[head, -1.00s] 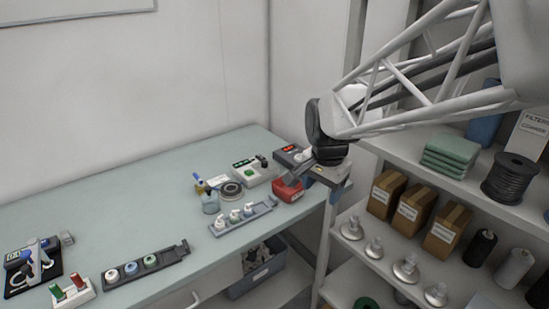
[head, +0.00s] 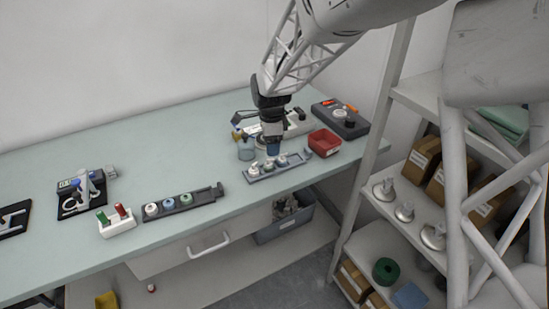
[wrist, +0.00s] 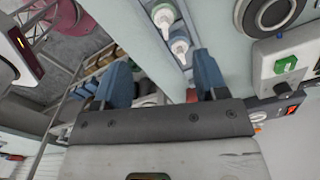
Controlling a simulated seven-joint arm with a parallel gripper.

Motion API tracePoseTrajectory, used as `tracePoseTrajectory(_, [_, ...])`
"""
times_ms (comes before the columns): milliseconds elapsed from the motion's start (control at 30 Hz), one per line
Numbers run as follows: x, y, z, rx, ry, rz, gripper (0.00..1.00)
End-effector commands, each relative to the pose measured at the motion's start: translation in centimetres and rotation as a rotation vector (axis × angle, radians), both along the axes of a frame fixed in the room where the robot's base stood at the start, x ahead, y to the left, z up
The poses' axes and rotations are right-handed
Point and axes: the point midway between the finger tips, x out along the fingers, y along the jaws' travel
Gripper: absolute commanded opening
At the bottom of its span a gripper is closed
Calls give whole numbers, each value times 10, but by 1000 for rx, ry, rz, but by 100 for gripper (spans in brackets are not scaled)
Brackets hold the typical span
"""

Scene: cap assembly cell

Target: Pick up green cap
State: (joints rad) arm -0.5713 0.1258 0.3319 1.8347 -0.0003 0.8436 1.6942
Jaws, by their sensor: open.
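A green ring-shaped cap (head: 187,199) sits at the right of a row in a dark rack (head: 208,196) near the table's front edge, in the head view. A blue cap (head: 169,203) and a pale cap (head: 152,209) sit left of it. My gripper (head: 272,148) points down over a second, grey rack to the right, well away from the green cap. In the wrist view my gripper (wrist: 161,78) has its two blue fingers apart with nothing held between them. The wrist view shows white-nozzled pieces, one with a green ring (wrist: 163,16), in a rack beyond the fingers.
The grey rack (head: 300,160) holds several white-topped pieces below my gripper. A red bin (head: 324,142) and a dark device (head: 345,125) stand to its right. A white holder (head: 118,226) with a green and a red piece stands left of the dark rack. The table behind the racks is mostly clear.

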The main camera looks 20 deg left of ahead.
Motion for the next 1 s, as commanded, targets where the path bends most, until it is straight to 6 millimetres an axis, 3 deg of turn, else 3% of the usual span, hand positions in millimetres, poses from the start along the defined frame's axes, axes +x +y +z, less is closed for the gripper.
tracePoseTrajectory(200, [2,14,-10,-3,5,-29,66])
tracePoseTrajectory(567, [2,14,-12,-3,5,-28,66])
tracePoseTrajectory(1000, [2,14,-36,-3,4,-28,66])
